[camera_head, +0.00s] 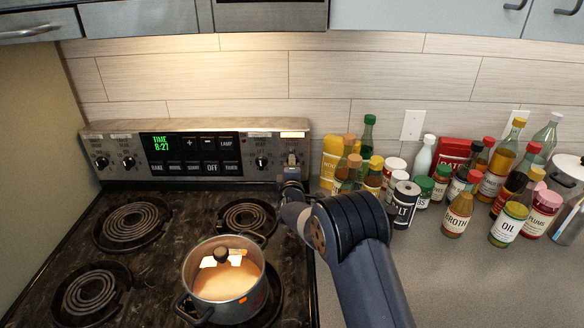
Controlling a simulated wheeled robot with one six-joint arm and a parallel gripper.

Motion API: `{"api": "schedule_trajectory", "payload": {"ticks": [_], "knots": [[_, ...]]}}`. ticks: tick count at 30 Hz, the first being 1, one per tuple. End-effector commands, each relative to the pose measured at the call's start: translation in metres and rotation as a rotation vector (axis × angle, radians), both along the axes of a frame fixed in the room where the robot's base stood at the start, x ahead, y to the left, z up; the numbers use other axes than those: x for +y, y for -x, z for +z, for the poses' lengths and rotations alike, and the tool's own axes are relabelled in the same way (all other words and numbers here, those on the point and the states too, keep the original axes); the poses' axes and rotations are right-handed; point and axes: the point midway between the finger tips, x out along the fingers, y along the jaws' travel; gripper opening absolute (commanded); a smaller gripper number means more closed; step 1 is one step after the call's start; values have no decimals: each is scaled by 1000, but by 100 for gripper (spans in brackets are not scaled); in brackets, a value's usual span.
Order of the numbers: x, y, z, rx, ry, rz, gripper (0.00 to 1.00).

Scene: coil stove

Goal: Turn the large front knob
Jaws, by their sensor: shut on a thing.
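The stove's control panel (200,155) runs along the back of the black coil stove. Two black knobs, one at far left (101,162) and one beside it (128,162), sit on its left part. Another black knob (261,162) sits right of the display. My gripper (291,167) is at the panel's right end, shut on the rightmost knob there. That knob is mostly hidden by the gripper, so its turn angle and its label cannot be read.
A lidded pot (188,285) stands on the front right coil. The other coils are bare. Several bottles, jars and cans crowd the counter (470,290) right of the stove, with the salt can (402,203) close to my arm. Cabinets (400,15) hang above.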

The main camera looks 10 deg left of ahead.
Motion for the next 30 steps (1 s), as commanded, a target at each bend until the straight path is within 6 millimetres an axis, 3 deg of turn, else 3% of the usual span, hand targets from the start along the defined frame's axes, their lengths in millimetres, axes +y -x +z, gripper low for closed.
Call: {"api": "schedule_trajectory", "payload": {"ticks": [11, 12, 19, 30], "knots": [[0, 1, -1, 1, 4, 1, 14], [0, 1, -1, 1, 3, 1, 40], [0, 0, -1, 0, 3, 1, 58], [-1, 5, 0, -1, 2, 0, 58]]}}
